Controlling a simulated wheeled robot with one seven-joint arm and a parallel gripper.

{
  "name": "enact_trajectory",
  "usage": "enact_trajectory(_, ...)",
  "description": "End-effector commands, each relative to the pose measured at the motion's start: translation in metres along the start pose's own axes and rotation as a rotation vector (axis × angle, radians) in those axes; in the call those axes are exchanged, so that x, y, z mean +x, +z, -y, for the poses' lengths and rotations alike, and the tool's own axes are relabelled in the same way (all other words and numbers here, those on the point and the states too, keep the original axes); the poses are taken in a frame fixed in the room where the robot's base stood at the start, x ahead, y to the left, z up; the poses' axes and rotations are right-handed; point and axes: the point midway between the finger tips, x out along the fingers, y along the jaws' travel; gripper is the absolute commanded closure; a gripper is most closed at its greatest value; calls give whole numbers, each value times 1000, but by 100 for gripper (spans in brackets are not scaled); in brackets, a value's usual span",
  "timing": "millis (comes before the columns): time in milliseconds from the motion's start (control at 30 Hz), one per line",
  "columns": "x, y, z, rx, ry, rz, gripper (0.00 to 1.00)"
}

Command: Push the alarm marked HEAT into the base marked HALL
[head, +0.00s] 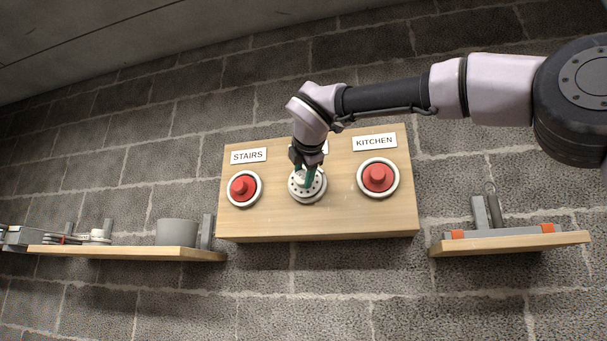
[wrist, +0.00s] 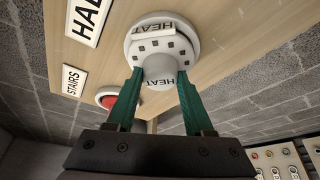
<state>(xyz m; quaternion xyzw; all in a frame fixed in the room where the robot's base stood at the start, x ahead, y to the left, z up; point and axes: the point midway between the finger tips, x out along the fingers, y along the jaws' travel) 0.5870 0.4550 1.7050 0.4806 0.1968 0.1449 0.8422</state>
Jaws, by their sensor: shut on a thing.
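The white round alarm marked HEAT (wrist: 158,42) is at the middle position of the wooden board, and it also shows in the head view (head: 308,190). My gripper (wrist: 160,73) has its green fingers shut on the alarm's central knob; in the head view my gripper (head: 304,171) comes from above. The label HALL (wrist: 87,18) is partly cut off in the wrist view and mostly behind my wrist in the head view. The base marked HALL is largely hidden behind the alarm. I cannot tell whether the alarm is seated or just in front of it.
The board (head: 262,222) also bears red units under STAIRS (head: 243,188) and KITCHEN (head: 378,178). A left shelf (head: 130,252) holds a grey tub (head: 177,232) and small parts. A right shelf (head: 510,243) holds a grey item with orange parts.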

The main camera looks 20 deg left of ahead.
Motion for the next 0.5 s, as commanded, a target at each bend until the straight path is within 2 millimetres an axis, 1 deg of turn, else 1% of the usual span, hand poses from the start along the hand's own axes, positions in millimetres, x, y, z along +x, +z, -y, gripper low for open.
enact_trajectory(167, 1, 1, 0, 0, 0, 3, 100)
enact_trajectory(200, 1, 2, 0, 0, 0, 3, 40)
enact_trajectory(267, 1, 1, 0, 0, 0, 3, 17)
enact_trajectory(300, 1, 1, 0, 0, 0, 3, 13)
enact_trajectory(500, 1, 1, 0, 0, 0, 2, 13)
